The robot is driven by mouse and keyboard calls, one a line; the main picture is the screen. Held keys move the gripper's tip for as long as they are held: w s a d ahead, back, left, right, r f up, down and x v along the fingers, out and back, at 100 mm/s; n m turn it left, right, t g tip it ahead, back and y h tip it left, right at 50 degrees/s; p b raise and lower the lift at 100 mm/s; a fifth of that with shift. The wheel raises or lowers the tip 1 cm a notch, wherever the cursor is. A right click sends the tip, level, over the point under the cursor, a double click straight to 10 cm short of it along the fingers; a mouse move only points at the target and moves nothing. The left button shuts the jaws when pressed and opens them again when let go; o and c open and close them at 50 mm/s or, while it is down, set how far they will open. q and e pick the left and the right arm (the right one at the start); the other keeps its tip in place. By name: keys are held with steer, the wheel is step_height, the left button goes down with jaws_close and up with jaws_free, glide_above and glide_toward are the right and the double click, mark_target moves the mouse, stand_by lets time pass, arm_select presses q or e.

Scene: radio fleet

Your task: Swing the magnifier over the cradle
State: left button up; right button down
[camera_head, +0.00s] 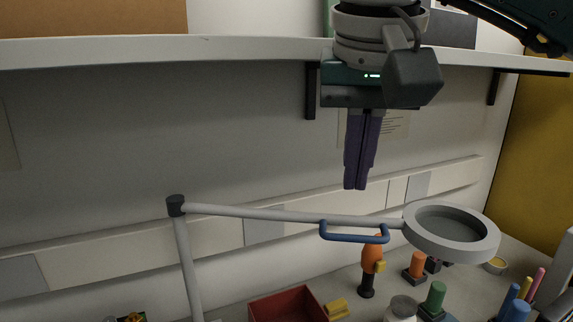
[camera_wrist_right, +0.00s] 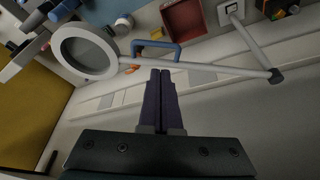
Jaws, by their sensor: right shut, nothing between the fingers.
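The magnifier is a round grey ring (camera_head: 450,233) on a long light-grey arm (camera_head: 270,214) that joins an upright post at a dark joint (camera_head: 176,205). A blue handle (camera_head: 353,237) hangs on the arm near the ring. My right gripper (camera_head: 356,188) points down with its purple fingers shut and empty, above the handle in the head view and apart from it. In the right wrist view the ring (camera_wrist_right: 84,52) is at upper left and the handle (camera_wrist_right: 157,52) lies just beyond the fingertips (camera_wrist_right: 160,71). My left gripper is not in view. I cannot pick out the cradle with certainty.
A shelf (camera_head: 150,51) runs along the wall above. A red bin (camera_head: 285,306), an orange-handled tool (camera_head: 371,258), a green-topped item (camera_head: 435,297), an orange-topped item (camera_head: 417,265) and several pens (camera_head: 528,286) stand on the bench below.

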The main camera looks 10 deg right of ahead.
mark_target(323, 219)
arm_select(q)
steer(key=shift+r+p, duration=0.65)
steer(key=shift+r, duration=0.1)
arm_select(e)
steer(key=a+x, duration=0.1)
steer(key=x, duration=0.6)
steer(key=shift+d+f, duration=0.3)
steer(key=shift+d, duration=0.2)
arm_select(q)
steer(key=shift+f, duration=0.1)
arm_select(e)
steer(key=shift+w, duration=0.1)
